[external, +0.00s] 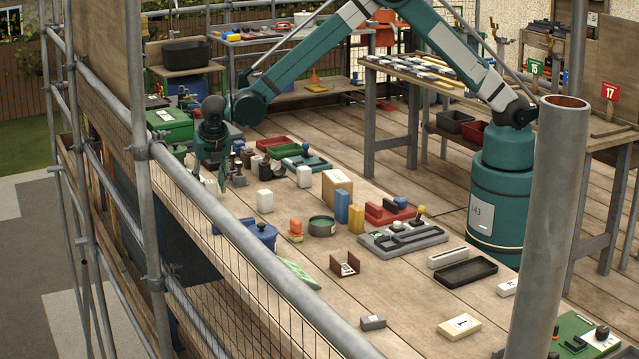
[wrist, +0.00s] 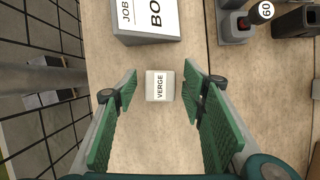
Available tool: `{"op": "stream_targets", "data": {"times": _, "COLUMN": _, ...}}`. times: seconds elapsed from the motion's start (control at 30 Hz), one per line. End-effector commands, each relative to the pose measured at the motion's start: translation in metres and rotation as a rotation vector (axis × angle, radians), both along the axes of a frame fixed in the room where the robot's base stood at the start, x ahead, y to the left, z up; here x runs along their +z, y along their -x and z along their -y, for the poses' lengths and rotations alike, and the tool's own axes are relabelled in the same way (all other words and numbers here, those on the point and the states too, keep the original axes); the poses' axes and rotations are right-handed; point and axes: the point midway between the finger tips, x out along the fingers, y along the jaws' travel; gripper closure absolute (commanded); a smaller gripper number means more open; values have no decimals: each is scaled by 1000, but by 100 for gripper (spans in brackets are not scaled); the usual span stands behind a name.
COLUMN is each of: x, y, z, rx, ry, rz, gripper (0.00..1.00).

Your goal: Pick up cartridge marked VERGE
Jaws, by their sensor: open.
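The cartridge marked VERGE (wrist: 152,92) is a small pale block with a white label, seen from above in the wrist view. My gripper (wrist: 160,77) is open, with one green-padded finger on each side of the cartridge. Gaps show between the cartridge and both fingers, and the jaws hold nothing. In the external view my gripper (external: 221,178) is low over the far left part of the wooden deck. I cannot make out the VERGE cartridge there.
A grey box with JOB lettering (wrist: 133,36) stands just beyond the cartridge. Dark items in grey holders (wrist: 236,30) stand to the right. Wire mesh (wrist: 40,110) runs along the left. White blocks (external: 265,201) and a blue pot (external: 262,236) stand on the deck nearby.

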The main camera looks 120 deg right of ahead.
Motion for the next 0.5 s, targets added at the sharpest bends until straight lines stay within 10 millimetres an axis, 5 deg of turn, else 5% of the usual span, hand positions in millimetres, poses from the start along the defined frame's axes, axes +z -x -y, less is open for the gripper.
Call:
{"op": "stream_targets", "data": {"times": 0.13, "x": 0, "y": 0, "z": 0, "rx": 0, "ry": 0, "rz": 0, "gripper": 59}}
{"op": "stream_targets", "data": {"times": 0.37, "x": 0, "y": 0, "z": 0, "rx": 0, "ry": 0, "rz": 0, "gripper": 88}}
{"op": "stream_targets", "data": {"times": 0.5, "x": 0, "y": 0, "z": 0, "rx": 0, "ry": 0, "rz": 0, "gripper": 90}}
